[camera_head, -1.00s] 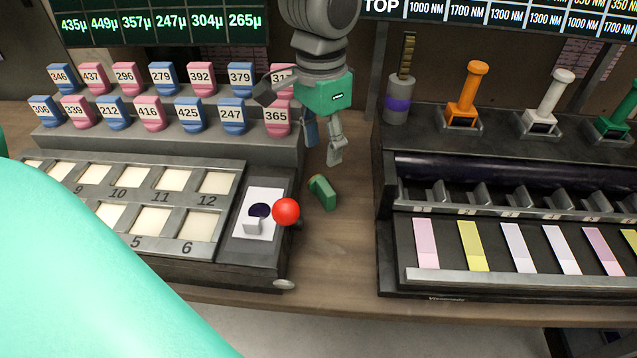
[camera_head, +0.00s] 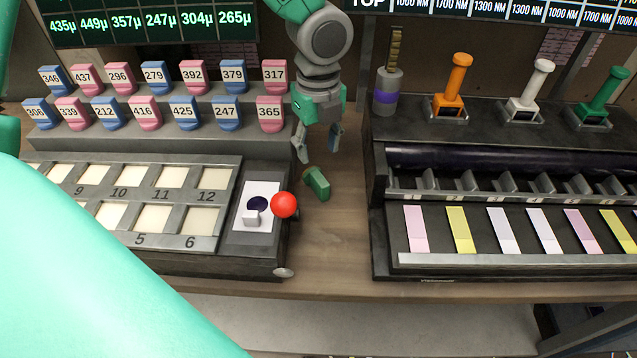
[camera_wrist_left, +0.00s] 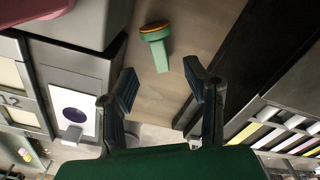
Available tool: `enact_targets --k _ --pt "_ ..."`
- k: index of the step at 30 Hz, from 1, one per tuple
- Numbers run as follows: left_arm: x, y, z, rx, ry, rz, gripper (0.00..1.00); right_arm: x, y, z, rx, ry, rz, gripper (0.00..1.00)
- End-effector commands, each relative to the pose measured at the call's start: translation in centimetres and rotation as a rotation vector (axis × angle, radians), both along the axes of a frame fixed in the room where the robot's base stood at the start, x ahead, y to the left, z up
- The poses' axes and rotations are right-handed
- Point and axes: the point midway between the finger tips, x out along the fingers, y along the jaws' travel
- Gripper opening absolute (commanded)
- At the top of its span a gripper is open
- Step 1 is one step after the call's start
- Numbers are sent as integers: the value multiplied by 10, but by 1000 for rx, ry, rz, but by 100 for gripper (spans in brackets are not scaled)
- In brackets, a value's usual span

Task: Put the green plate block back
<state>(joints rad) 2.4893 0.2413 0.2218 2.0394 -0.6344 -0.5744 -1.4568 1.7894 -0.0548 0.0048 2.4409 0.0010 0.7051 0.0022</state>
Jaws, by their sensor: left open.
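A small green block (camera_head: 317,184) lies on its side on the wooden table, in the gap between the two dark machines. In the left wrist view the green block (camera_wrist_left: 156,46) shows a wider round end with an orange-brown face and a narrower green body. I take it for the green plate block. My left gripper (camera_head: 318,146) hangs just behind and above it, fingers down, open and empty. In the left wrist view the gripper's (camera_wrist_left: 160,74) fingers stand apart, with the block beyond the tips between them, not touched. My right gripper is not in view.
The left machine carries numbered pink and blue blocks (camera_head: 185,114), a slotted tray (camera_head: 130,200) and a red ball knob (camera_head: 284,205). The right machine (camera_head: 500,262) holds coloured strips and orange, white and green handles (camera_head: 604,92). The table strip (camera_head: 335,235) between them is narrow.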

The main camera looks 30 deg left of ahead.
Motion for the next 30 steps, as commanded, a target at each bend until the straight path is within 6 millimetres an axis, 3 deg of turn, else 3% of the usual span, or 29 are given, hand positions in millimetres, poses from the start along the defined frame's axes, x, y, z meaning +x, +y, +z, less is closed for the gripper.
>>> enact_targets --k 3,10,18,28,30 --pt "-1 3 -20 -1 2 2 41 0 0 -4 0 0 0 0" --pt "-1 4 -36 -4 1 3 41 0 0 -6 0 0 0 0" --pt "-2 -1 -75 -1 2 3 41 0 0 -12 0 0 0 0" --pt "-2 -1 -80 -3 -2 3 41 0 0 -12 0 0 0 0" --pt "-2 -1 -80 -3 -2 3 17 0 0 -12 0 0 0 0"
